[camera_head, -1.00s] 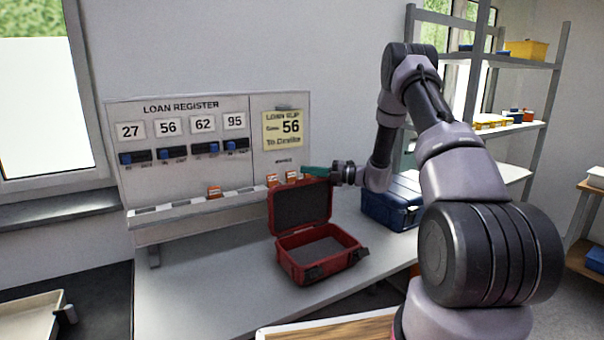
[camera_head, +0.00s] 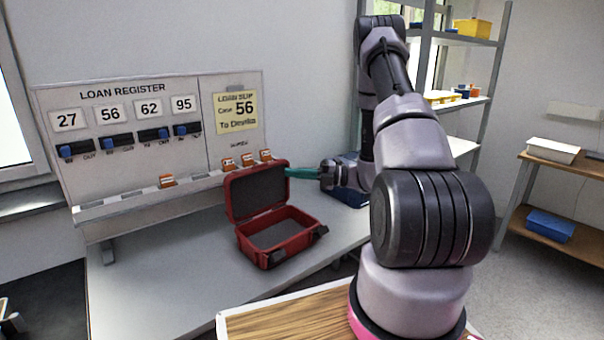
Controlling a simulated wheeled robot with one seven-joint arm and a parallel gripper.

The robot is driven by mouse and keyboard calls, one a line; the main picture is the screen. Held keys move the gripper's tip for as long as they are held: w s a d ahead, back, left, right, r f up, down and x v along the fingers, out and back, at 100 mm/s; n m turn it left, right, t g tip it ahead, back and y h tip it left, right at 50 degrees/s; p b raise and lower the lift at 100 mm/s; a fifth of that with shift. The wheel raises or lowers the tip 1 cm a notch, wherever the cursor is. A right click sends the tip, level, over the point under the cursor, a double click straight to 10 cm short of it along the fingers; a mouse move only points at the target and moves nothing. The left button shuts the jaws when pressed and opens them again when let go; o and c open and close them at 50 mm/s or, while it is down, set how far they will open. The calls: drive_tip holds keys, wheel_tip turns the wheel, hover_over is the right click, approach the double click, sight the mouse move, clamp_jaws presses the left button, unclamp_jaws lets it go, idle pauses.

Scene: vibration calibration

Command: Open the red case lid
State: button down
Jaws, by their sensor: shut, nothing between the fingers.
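The red case (camera_head: 278,240) stands on the grey table, in front of the register board. Its lid (camera_head: 257,192) stands upright at the back, and the dark, empty-looking inside shows. My gripper (camera_head: 290,172) has teal fingers and is at the right of the lid's top edge. The fingers are shut and point left. I cannot tell whether their tips touch the lid.
The loan register board (camera_head: 155,140) stands behind the case, with several orange blocks (camera_head: 246,160) on its ledge. A blue case (camera_head: 350,192) is partly hidden behind my arm. Bare table (camera_head: 165,265) lies left of the red case. A wood-topped surface (camera_head: 290,318) is in front.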

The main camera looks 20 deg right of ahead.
sight(258, 166)
drive_tip(key=w+a, duration=0.4)
drive_tip(key=a, duration=0.1)
drive_tip(key=shift+w+a+r, duration=0.15)
drive_tip(key=shift+w+r, duration=0.05)
drive_tip(key=shift+w, duration=0.1)
drive_tip(key=shift+w+a, duration=0.15)
drive_tip(key=shift+w, duration=0.3)
drive_tip(key=w, duration=0.1)
drive_tip(key=w+a, duration=0.1)
drive_tip(key=w, duration=0.1)
drive_tip(key=w+a, duration=0.1)
drive_tip(key=shift+w+r, duration=0.25)
drive_tip(key=shift+w, duration=0.05)
drive_tip(key=shift+d, duration=0.1)
